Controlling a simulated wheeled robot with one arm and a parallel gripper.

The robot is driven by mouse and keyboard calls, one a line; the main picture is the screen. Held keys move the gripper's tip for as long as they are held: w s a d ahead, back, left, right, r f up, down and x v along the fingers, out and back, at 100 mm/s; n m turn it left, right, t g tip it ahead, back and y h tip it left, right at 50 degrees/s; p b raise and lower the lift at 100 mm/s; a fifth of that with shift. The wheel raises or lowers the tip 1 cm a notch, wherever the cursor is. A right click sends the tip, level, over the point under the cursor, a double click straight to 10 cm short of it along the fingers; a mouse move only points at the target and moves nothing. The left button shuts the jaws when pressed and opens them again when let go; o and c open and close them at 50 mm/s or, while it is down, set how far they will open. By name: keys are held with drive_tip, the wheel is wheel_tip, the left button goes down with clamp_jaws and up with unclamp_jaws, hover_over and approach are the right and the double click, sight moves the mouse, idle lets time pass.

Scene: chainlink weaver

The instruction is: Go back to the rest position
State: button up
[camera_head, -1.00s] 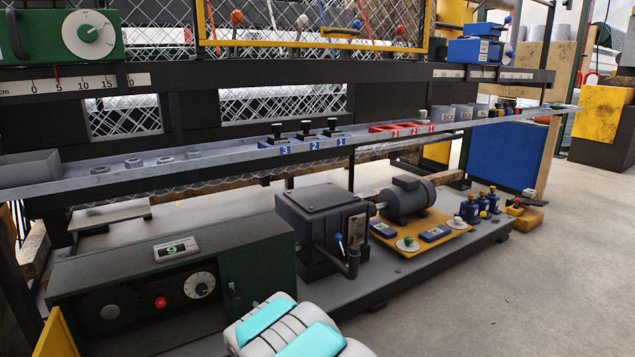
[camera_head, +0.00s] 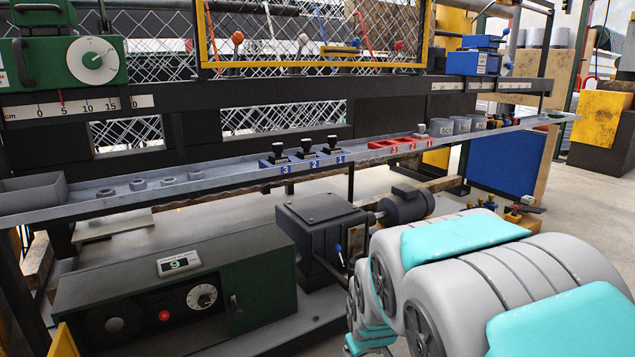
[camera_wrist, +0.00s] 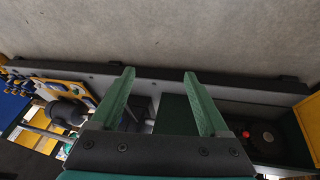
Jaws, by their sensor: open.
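In the wrist view my gripper (camera_wrist: 158,88) is open, with its two green fingers apart and nothing between them. Beyond it lie a dark machine base and the grey concrete floor. In the head view my grey and teal arm fills the lower right, and the gripper itself is out of that view. The arm hides part of the lower bench and the yellow plate with the motor (camera_head: 405,205).
A long grey shelf (camera_head: 240,158) runs across, with blue holders (camera_head: 305,159), red holders (camera_head: 400,144) and nuts (camera_head: 138,184). Below stand a green control cabinet (camera_head: 262,272) and a dark gearbox (camera_head: 318,222). Open floor (camera_head: 610,205) lies to the right.

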drive_tip(key=s+d+r+m+g+p, duration=0.1)
drive_tip(key=s+r+g, duration=0.1)
drive_tip(key=s, duration=0.8)
drive_tip(key=s+d+r+m+g+p, duration=0.1)
drive_tip(key=s+r, duration=0.3)
drive_tip(key=s, duration=0.6)
drive_tip(key=s+d+r+m+g+p, duration=0.1)
drive_tip(key=s+d+r+m+g, duration=0.1)
drive_tip(key=s, duration=0.8)
drive_tip(key=shift+s+d+r+m+g, duration=0.35)
drive_tip(key=shift+d+r+g, duration=0.2)
drive_tip(key=shift+d+g, duration=0.2)
drive_tip(key=shift+w+a, duration=0.1)
drive_tip(key=shift+a, duration=0.05)
